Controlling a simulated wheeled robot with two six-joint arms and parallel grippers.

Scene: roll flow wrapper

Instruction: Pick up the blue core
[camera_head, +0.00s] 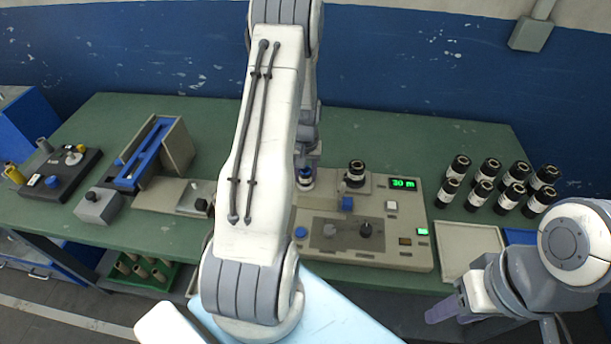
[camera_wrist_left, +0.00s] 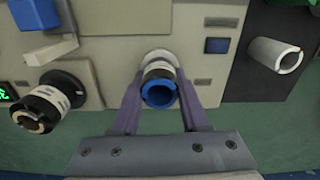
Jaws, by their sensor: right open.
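The blue core (camera_wrist_left: 158,94) shows its blue end ring in the left wrist view, over a pale round seat on the machine panel. Its blue ring also shows in the head view (camera_head: 305,173), partly hidden by my left gripper (camera_head: 308,157). In the left wrist view my left gripper (camera_wrist_left: 160,82) has its two purple fingers close on either side of the core, shut on it. My right gripper (camera_head: 447,307) is open and empty at the lower right in the head view, in front of the table; its fingers are partly hidden.
A black-and-white roll (camera_head: 356,171) stands on the machine (camera_head: 395,253) right of the core. Several black rolls (camera_head: 485,180) stand at the right of the green table, by a pale tray (camera_head: 467,240). A blue-and-beige fixture (camera_head: 150,150) and a dark block stand left.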

